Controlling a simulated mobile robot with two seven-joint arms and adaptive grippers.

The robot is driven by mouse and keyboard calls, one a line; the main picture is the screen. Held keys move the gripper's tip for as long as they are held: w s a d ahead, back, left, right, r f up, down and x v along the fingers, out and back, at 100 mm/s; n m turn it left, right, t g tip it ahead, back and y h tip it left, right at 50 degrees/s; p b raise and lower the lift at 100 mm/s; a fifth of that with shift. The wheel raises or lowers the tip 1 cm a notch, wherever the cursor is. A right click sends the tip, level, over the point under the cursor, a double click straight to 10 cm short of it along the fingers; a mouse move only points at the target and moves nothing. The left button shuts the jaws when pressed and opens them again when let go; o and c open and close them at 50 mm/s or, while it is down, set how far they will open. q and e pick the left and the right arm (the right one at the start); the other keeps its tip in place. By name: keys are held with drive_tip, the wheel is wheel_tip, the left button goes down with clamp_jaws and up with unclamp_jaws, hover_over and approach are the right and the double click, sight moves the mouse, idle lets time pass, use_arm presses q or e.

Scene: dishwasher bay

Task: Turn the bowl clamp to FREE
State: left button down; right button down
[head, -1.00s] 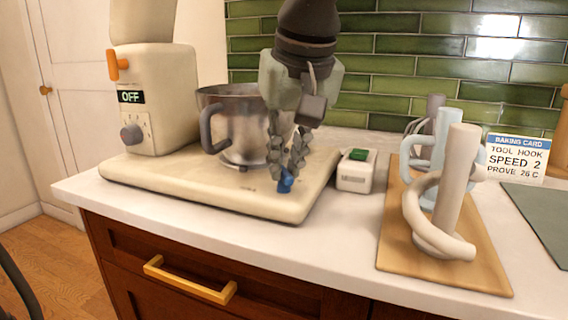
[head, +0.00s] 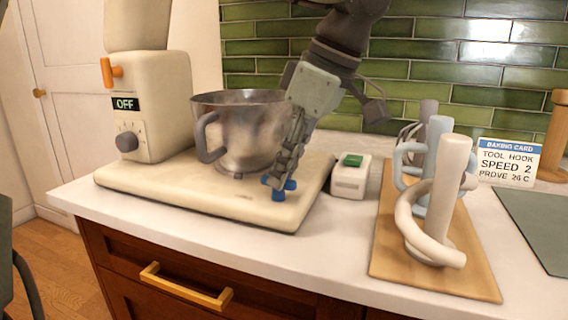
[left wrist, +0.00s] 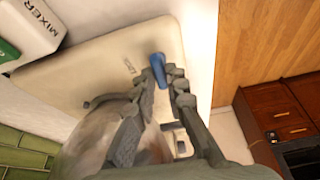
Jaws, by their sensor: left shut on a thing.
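The bowl clamp is a blue lever (head: 278,195) at the front right of the cream mixer base (head: 170,190). My left gripper (head: 279,181) reaches down from above, and its fingers are shut on the blue lever. In the left wrist view the lever (left wrist: 158,66) sits between the two fingertips (left wrist: 164,84), with its end sticking out past them. Part of it is hidden by the fingers. Small lettering on the base near the lever is too small to read. The steel bowl (head: 240,135) stands on the base, just left of the gripper. My right gripper is not in view.
The mixer body (head: 155,85) shows OFF, with an orange lever (head: 110,72) and a grey knob (head: 126,142). A white box with a green button (head: 350,178) stands right of the base. A wooden board (head: 450,265) holds upright tools. A baking card (head: 507,162) stands behind.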

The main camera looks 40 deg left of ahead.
use_arm(q)
drive_tip(key=shift+n, duration=0.5)
drive_tip(key=c, duration=1.5)
unclamp_jaws()
drive_tip(key=shift+c, duration=0.2)
drive_tip(key=v, duration=0.7)
drive_tip(key=shift+w+r, duration=0.15)
drive_tip(key=shift+r, duration=0.15)
